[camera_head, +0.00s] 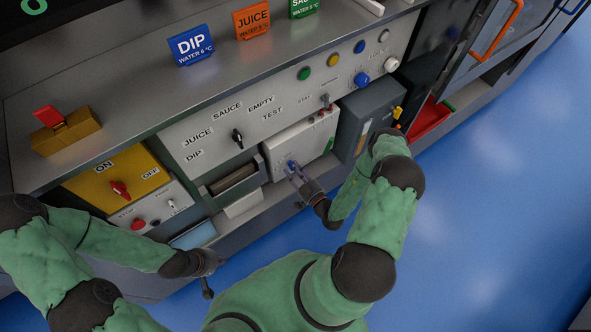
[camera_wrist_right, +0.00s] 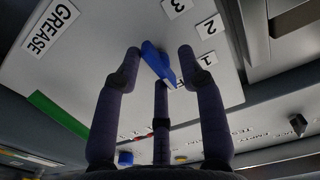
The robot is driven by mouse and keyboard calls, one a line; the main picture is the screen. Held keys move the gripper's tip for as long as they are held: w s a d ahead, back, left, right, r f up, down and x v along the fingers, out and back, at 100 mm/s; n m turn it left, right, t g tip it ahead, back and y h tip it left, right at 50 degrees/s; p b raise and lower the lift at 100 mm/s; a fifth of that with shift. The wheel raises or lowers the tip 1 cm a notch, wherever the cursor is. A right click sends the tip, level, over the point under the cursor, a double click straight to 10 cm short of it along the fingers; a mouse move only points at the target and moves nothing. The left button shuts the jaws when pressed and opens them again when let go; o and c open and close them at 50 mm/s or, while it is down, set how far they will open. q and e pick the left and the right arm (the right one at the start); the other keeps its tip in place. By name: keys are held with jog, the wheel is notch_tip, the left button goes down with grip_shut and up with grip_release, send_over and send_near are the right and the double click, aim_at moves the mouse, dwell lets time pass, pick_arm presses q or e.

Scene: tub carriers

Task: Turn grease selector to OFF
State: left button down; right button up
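The grease selector is a blue knob (camera_wrist_right: 158,62) on a white panel (camera_wrist_right: 105,35) with a GREASE label (camera_wrist_right: 50,27) and labels 1, 2 and 3. In the wrist view its long grip is slanted. One end lies by a partly hidden label near the 1; I cannot tell which end is the pointer. My right gripper (camera_wrist_right: 159,58) has its fingers spread around the knob, with gaps visible at the sides. In the head view the right gripper (camera_head: 294,174) is at the white panel (camera_head: 307,142). My left gripper (camera_head: 207,280) hangs low, away from the panel; its fingers are unclear.
A black selector (camera_head: 237,138) with DIP, JUICE, SAUCE and EMPTY labels is above left. A yellow panel with a red switch (camera_head: 120,189) is further left. A dark grey box (camera_head: 366,115) stands right of the white panel. The blue floor (camera_head: 480,200) is clear.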

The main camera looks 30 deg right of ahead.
jog(key=shift+a, duration=0.1)
jog(key=shift+s, duration=0.2)
jog(key=s+d, duration=0.1)
jog(key=s, duration=1)
jog(key=shift+s, duration=0.3)
dwell(0.3)
